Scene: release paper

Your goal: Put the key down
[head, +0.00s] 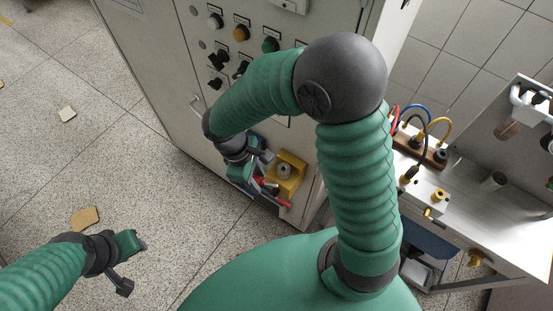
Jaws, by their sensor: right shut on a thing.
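My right gripper (256,168) is in front of the grey cabinet's lower part, just left of a yellow block-like fixture (291,181) with a grey round knob. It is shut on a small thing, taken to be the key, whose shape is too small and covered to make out. Small red parts (277,199) show beside the fingers, low against the fixture. I cannot tell whether they belong to the key or touch the gripper. My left gripper (136,264) is open and empty, low at the left above the speckled floor.
The grey cabinet (165,75) carries several knobs and a handle. At the right, a metal bench (475,215) holds a wooden terminal block (421,147) with coloured cables. Paper-like scraps (85,218) lie on the floor. The floor at the left is mostly free.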

